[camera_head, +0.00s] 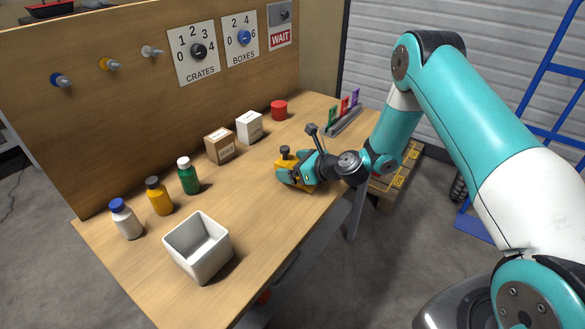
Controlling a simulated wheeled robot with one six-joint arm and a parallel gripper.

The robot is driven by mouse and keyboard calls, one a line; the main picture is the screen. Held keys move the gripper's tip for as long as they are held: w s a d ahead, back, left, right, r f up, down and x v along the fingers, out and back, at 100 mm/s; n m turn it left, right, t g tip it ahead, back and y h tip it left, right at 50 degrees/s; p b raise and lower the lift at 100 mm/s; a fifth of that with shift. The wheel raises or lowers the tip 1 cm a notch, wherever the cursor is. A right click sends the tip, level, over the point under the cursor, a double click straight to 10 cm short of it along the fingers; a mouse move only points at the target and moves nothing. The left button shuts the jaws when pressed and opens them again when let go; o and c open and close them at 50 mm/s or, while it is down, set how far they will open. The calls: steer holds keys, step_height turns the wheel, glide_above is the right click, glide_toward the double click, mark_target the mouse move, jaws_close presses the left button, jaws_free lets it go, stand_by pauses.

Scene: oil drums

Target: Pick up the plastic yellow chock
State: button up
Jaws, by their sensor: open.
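The yellow chock (287,164) sits on the wooden workbench, right of the middle and near its front edge. A dark knob or handle shows above it. My gripper (296,175) is right at the chock, and its teal fingers cover much of the chock's right side. The jaws are open. The gripper hides the chock's lower part, so I cannot tell whether the fingers touch it.
White, yellow and green bottles (188,176) line the left of the workbench (262,215), near a white open bin (200,250). A brown box (220,146), white box (249,127) and red cylinder (279,110) stand behind. A rack with coloured cards (345,112) is at the far right.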

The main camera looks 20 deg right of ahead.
steer(key=shift+w+a+f, duration=0.1)
steer(key=shift+w+a, duration=0.05)
steer(key=shift+w, duration=0.05)
steer(key=c, duration=1.1)
